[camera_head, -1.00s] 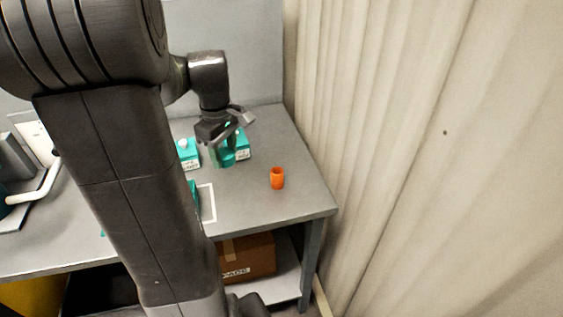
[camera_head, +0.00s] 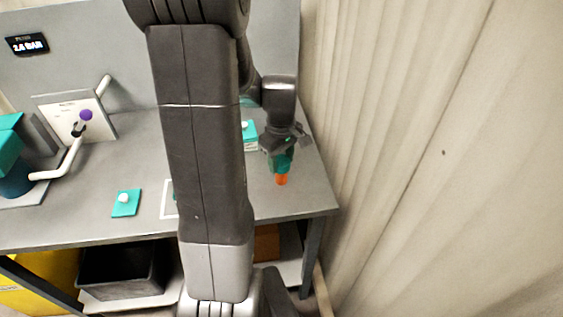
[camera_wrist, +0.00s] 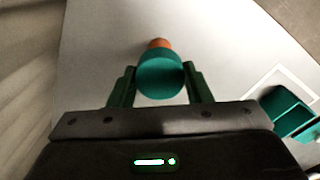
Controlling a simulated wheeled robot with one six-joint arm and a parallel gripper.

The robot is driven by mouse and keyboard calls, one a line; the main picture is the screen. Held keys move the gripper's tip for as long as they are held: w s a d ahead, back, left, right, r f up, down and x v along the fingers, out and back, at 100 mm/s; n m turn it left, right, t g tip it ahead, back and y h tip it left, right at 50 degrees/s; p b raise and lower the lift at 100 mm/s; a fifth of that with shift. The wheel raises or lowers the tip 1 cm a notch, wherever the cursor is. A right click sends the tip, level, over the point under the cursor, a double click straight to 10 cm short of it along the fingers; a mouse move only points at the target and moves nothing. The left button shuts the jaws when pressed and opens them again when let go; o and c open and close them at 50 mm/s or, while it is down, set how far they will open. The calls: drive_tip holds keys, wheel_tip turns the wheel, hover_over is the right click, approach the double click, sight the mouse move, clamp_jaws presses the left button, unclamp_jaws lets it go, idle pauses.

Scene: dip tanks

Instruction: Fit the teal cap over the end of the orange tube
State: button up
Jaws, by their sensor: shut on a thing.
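The orange tube (camera_head: 282,180) stands on the grey bench near its right front corner. In the wrist view only a small part of the tube (camera_wrist: 159,43) shows beyond the cap. The teal cap (camera_wrist: 160,77) is between the green fingers of my gripper (camera_wrist: 159,88), which is shut on it. In the head view my gripper (camera_head: 280,160) is right above the tube, and the cap blends with the fingers. The cap covers the tube's upper part from both views. I cannot tell whether it is seated on the tube or just above it.
A teal box (camera_head: 250,143) stands behind and left of my gripper. A flat teal piece with a white knob (camera_head: 125,203) lies at the bench's left front. A panel with a bent white handle (camera_head: 65,160) stands further left. A beige curtain (camera_head: 420,150) borders the right side.

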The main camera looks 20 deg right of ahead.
sight(281, 160)
drive_tip(key=shift+f, duration=0.8)
drive_tip(key=shift+f, duration=0.2)
drive_tip(key=o, duration=1.2)
drive_tip(key=shift+r, duration=0.1)
wheel_tip(281, 160, up, 12)
drive_tip(key=shift+r, duration=0.15)
